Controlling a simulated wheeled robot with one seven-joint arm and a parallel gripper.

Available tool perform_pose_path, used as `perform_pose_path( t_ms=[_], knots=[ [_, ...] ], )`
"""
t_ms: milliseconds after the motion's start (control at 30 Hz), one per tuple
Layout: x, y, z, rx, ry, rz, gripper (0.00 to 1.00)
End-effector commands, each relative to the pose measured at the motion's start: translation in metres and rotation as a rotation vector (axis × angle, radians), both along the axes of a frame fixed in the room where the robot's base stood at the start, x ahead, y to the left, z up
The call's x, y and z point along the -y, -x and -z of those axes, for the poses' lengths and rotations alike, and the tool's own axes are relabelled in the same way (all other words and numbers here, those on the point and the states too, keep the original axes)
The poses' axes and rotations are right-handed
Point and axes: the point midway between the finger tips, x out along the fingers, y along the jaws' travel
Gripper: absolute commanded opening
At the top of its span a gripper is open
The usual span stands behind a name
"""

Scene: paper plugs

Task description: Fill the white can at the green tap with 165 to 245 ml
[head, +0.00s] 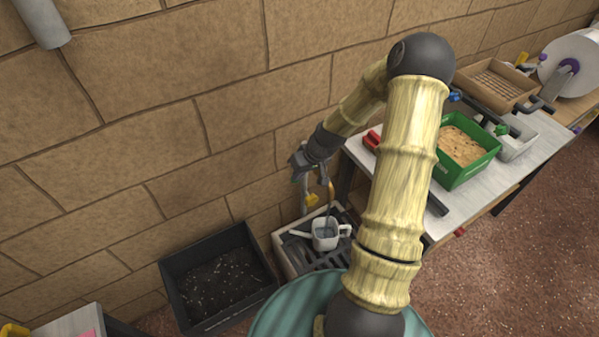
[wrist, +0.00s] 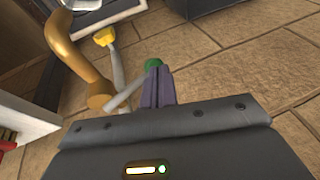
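The white can (head: 318,243) stands upright in the pale basin (head: 284,262) below the taps, with bluish-grey water showing inside. A thin grey line runs down to its opening; I cannot tell surely whether it is a stream. The green tap's knob (wrist: 153,64) is at my fingertips in the wrist view, at the end of a grey lever (wrist: 124,95) by the brass spout (wrist: 82,55). My gripper (wrist: 159,85) has its fingers together beside that lever, seemingly touching it. In the head view my gripper (head: 299,166) is above the basin, hiding the green knob.
A second lever with a yellow knob (wrist: 104,36) is close by. A black bin (head: 190,270) with specks inside stands left of the basin. A workbench (head: 480,195) with a green crate (head: 467,178) is on the right. The stone wall (head: 180,120) is close behind.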

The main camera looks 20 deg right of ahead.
Motion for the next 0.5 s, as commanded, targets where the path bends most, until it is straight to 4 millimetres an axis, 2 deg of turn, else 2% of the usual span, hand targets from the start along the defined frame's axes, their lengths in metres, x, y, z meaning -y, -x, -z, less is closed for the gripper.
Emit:
perform_pose_path(
  t_ms=[33, 267, 500],
  knots=[
    [0.000, 0.002, -0.011, 0.000, 0.000, 0.000, 0.00],
    [0.003, 0.007, -0.041, 0.007, 0.003, -0.004, 0.00],
    [0.007, 0.021, -0.086, 0.009, 0.006, -0.006, 0.00]
  ],
)
